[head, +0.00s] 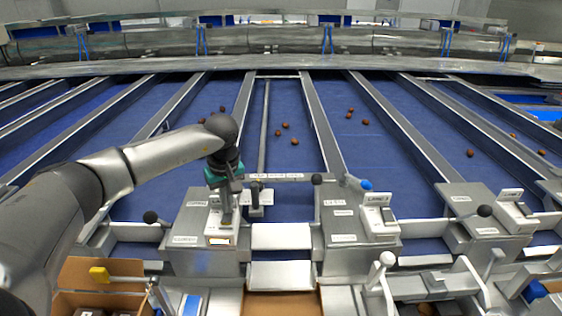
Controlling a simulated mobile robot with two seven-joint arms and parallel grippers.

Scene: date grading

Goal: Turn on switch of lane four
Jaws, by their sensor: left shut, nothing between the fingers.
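My left gripper (227,218) is shut and points down at a small white switch box (220,238) on a grey control housing (205,255). Its fingertips are at or just above the box and hide the switch itself; I cannot tell whether they touch it. A similar switch box with a dark rocker (378,218) sits on the middle housing to the right, and another (515,214) stands at the far right. The lane labels are too small to read for certain. My right gripper is not in view.
Blue conveyor lanes (200,140) with metal dividers run away behind the housings and carry scattered brown dates (295,142). A cardboard box (100,270) is at the lower left.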

